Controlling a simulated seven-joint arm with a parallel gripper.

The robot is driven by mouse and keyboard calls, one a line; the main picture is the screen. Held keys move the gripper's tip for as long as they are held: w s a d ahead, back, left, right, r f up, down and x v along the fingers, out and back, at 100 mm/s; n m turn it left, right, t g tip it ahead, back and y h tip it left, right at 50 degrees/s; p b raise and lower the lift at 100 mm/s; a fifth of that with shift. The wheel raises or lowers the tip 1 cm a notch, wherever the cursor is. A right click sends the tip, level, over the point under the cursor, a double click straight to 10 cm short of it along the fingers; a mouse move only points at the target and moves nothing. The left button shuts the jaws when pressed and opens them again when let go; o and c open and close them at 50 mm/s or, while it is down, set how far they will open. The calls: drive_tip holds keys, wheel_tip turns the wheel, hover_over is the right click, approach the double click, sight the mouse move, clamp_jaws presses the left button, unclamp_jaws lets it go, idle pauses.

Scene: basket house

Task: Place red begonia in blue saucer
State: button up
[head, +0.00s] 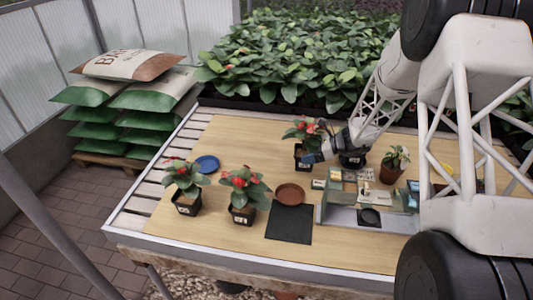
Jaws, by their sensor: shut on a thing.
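The blue saucer (207,164) lies empty on the table at the left. My gripper (314,155) is shut on the red begonia (302,134) in a black pot, near the back middle of the table. The gripper hides part of that pot's right side; I cannot tell whether its base touches the table. Two more red-flowered plants in black pots stand left of it: one (184,180) just in front of the saucer and one (243,190) nearer the front edge.
A terracotta saucer (290,194) and a black mat (288,229) lie at front middle. A divided tray (340,214) with packets and a small terracotta-potted plant (394,165) are at right. The table between saucer and held begonia is clear.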

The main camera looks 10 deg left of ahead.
drive_tip(key=s+a, duration=0.5)
drive_tip(key=a, duration=0.5)
drive_tip(key=s+a+r, duration=0.1)
drive_tip(key=s+a, duration=0.4)
drive_tip(key=a, duration=0.5)
drive_tip(key=s+a, duration=0.5)
drive_tip(key=a, duration=0.5)
drive_tip(key=shift+s+r+m+t, duration=0.15)
drive_tip(key=shift+r+m+t, duration=0.15)
drive_tip(key=shift+t, duration=0.1)
drive_tip(key=w+a+f, duration=0.1)
drive_tip(key=w+a, duration=0.8)
drive_tip(key=w, duration=0.3)
drive_tip(key=shift+w+a+f, duration=0.25)
drive_tip(key=shift+w+a, duration=0.1)
drive_tip(key=shift+w, duration=0.05)
drive_tip(key=shift+f, duration=1.75)
drive_tip(key=shift+f, duration=0.35)
